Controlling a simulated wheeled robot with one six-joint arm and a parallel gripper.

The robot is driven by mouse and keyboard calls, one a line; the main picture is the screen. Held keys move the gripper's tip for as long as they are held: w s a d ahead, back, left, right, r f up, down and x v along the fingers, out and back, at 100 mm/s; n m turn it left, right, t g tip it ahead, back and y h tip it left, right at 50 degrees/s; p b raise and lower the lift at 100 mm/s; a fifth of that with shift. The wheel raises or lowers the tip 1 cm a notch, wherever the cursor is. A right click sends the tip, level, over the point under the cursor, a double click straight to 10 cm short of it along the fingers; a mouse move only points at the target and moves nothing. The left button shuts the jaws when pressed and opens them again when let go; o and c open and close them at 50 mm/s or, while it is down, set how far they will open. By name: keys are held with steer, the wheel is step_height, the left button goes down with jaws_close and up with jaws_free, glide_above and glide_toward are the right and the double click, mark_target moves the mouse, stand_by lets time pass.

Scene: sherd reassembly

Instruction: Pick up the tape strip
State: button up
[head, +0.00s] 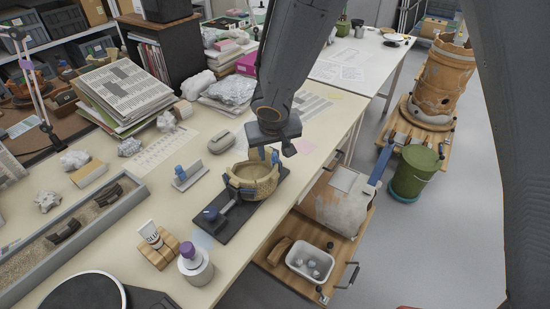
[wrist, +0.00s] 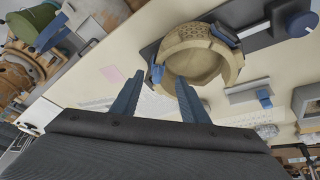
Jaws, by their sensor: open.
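A blue strip, which looks like the tape strip (head: 181,172), stands on a small pale holder (head: 189,180) left of the clamped bowl. In the wrist view the blue strip (wrist: 265,98) shows on its holder at the right. My gripper (head: 269,155) is open above the far side of the tan bowl (head: 254,181), right of the holder and apart from it. In the wrist view the two blue-grey fingers (wrist: 158,82) point toward the bowl (wrist: 195,62), with a small blue piece between their tips beside its rim. I cannot tell whether they touch the bowl.
A glue tube (head: 150,232), a purple-capped bottle (head: 192,262) and a sand tray (head: 75,230) stand nearby. A grey rounded object (head: 221,141) lies behind the holder.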

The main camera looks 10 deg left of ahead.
mark_target(275, 155)
steer(key=x, duration=0.5)
steer(key=shift+w+d+f, duration=0.1)
steer(key=shift+w+d, duration=0.05)
steer(key=shift+d, duration=0.05)
steer(key=c, duration=0.8)
